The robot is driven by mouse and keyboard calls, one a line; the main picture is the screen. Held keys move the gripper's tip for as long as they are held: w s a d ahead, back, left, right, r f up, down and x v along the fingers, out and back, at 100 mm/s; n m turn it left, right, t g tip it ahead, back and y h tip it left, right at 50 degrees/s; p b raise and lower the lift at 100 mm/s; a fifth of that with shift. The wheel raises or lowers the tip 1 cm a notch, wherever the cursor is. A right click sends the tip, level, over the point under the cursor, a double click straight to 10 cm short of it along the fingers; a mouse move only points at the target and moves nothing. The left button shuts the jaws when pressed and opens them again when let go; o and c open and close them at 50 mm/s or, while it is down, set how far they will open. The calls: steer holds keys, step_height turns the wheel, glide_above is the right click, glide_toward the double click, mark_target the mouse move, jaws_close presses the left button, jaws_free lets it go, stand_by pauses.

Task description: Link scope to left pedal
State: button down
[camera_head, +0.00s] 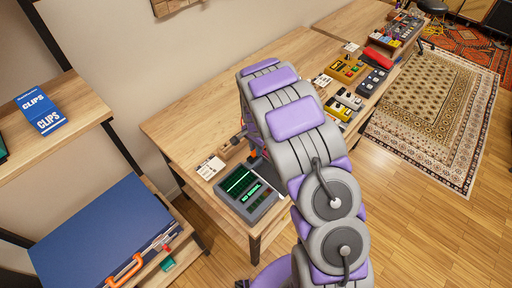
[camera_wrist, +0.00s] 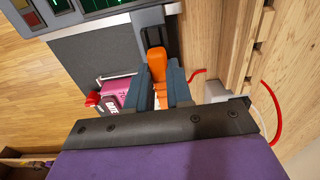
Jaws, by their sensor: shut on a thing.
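The scope (camera_head: 245,190) sits at the near end of the wooden table in the head view, its screen lit green with "NO SIGNAL". Part of its screen face shows along the top of the wrist view (camera_wrist: 80,10). My gripper (camera_wrist: 159,82) is shut on an orange piece (camera_wrist: 157,65), which stands between its two dark fingers close below the scope. I cannot tell what the orange piece connects to. Several pedals, including yellow ones (camera_head: 336,107), lie further along the table, beyond my arm. Which one is the left pedal is unclear. My arm hides the gripper in the head view.
A white card (camera_head: 210,167) lies beside the scope. Red wire (camera_wrist: 271,112) shows at the right of the wrist view. A pink box (camera_wrist: 113,88) is left of the fingers. A shelf with a blue clips box (camera_head: 40,110) and a blue case (camera_head: 105,235) stand left.

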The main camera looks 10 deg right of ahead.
stand_by(0.3)
steer(key=c, duration=0.5)
jaws_free()
steer(key=shift+c, duration=0.2)
steer(key=shift+r, duration=0.1)
steer(key=shift+r+p, duration=1.1)
steer(key=shift+r, duration=2.2)
steer(key=shift+r, duration=0.1)
